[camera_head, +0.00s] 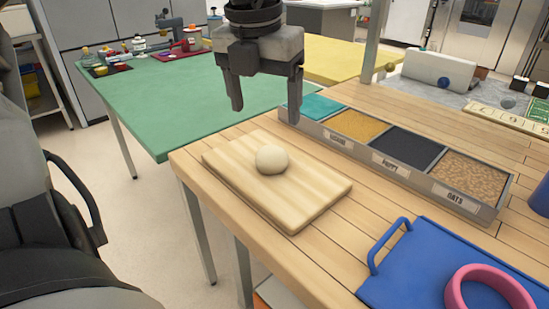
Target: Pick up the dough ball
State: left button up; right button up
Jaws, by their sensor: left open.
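The dough ball (271,159) is pale and round. It sits on a light wooden board (305,205) near the left corner of the wooden table. My left gripper (266,108) points down with its two fingers spread apart and nothing between them. It appears above and behind the dough ball in the head view, apart from it. My right gripper is not in view.
A divided tray (486,211) of seeds and oats stands just behind the board. A blue tray (420,262) with a pink ring (452,292) lies at the front right. A green table (185,105) stands beyond on the left.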

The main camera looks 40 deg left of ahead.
aim_at(271, 149)
pick_arm(q)
jog(key=f, duration=0.3)
jog(key=w+f, duration=0.1)
jog(key=f, duration=0.5)
jog(key=shift+w+a+f, duration=0.1)
jog(key=shift+w+f, duration=0.25)
jog(key=shift+f, duration=0.05)
jog(key=c, duration=1.1)
